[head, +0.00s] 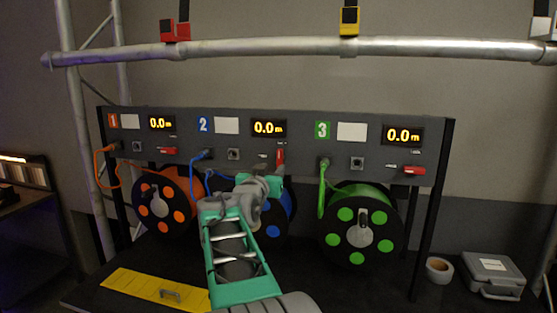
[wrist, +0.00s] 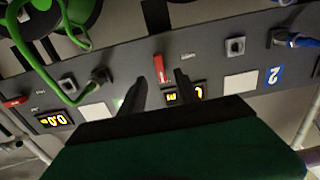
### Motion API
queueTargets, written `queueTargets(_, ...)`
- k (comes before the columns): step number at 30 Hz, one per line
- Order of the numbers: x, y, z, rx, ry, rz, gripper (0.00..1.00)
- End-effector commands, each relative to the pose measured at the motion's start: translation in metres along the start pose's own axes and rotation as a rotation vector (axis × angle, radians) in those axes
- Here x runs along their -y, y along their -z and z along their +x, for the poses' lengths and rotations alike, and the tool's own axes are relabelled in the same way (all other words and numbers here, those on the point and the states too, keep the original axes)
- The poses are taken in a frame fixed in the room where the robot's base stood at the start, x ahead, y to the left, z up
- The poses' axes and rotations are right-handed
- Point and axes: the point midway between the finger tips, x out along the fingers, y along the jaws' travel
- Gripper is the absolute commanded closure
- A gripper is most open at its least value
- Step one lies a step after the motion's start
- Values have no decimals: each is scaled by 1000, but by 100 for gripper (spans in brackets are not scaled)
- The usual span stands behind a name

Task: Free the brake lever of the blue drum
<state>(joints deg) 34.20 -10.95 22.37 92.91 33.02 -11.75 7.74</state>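The blue drum (head: 277,216) hangs under panel section 2, largely hidden behind my arm in the head view. Its red brake lever (head: 280,155) stands upright on the panel, right of a small label. In the wrist view, which is upside down, the lever (wrist: 160,67) also points along the panel's height. My gripper (wrist: 160,78) is open, with one black finger on each side of the lever in the picture. I see no finger touching it; how deep the lever sits between them I cannot tell. In the head view the fingertips are not clearly visible.
The red levers of sections 1 (head: 167,151) and 3 (head: 413,170) lie flat. Orange (head: 165,200) and green (head: 361,225) drums flank the blue one. A blue cable (head: 196,175) and a green cable (wrist: 42,72) hang from the panel. All displays (head: 268,128) read 0.0 m.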

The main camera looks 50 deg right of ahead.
Motion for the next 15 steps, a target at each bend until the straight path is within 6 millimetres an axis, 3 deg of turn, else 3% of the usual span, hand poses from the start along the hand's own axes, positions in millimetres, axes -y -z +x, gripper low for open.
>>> queueTargets(9,-5,4,55,-4,-9,-1,62)
queueTargets(15,-4,3,77,-6,-6,0,62)
